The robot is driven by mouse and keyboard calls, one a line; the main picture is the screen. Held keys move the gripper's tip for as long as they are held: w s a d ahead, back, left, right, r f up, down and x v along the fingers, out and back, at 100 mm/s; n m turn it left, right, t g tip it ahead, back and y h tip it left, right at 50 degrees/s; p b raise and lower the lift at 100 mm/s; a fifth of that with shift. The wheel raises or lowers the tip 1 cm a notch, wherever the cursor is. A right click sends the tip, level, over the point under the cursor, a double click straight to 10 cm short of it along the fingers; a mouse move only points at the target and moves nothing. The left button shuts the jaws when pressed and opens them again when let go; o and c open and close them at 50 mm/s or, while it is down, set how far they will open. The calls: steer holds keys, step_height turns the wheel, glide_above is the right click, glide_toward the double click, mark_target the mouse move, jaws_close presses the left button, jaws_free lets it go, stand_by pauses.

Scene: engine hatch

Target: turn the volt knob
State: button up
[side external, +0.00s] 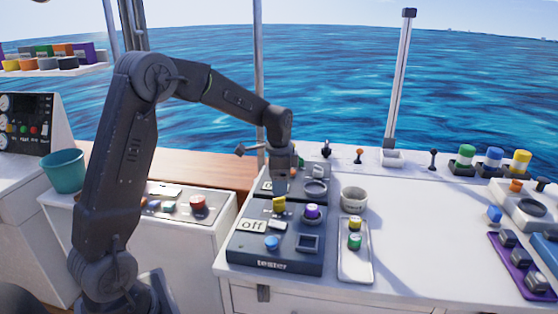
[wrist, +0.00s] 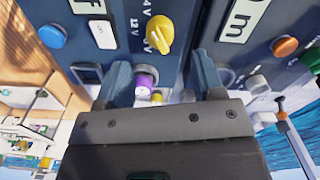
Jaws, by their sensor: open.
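The volt knob is yellow (wrist: 159,35) and sits on the dark tester box, beside 12V and 24V markings in the wrist view. It also shows as a small yellow shape in the side view (side external: 279,204). The tester box (side external: 250,253) lies on the white counter. My gripper (side external: 280,190) points down just above the knob. In the wrist view its two fingers (wrist: 160,62) are apart, one on each side of the knob's line, with the knob just beyond the tips. Nothing is held. I cannot tell whether a finger touches the knob.
The counter's middle right is clear.

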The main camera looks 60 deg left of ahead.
mark_target(279, 203)
step_height(279, 203, up, 8)
steer(key=shift+f, duration=0.15)
stand_by(0.3)
steer(key=s+d+r+n+t, duration=0.3)
steer(key=s+d+r, duration=0.3)
steer(key=s+d, duration=0.45)
steer(key=s+d+f+n+t, duration=0.2)
steer(key=s+d, duration=0.3)
steer(key=s, duration=0.7)
steer(key=shift+d+f+n+t, duration=0.2)
steer(key=shift+f+n+t, duration=0.1)
steer(key=shift+f+n, duration=0.3)
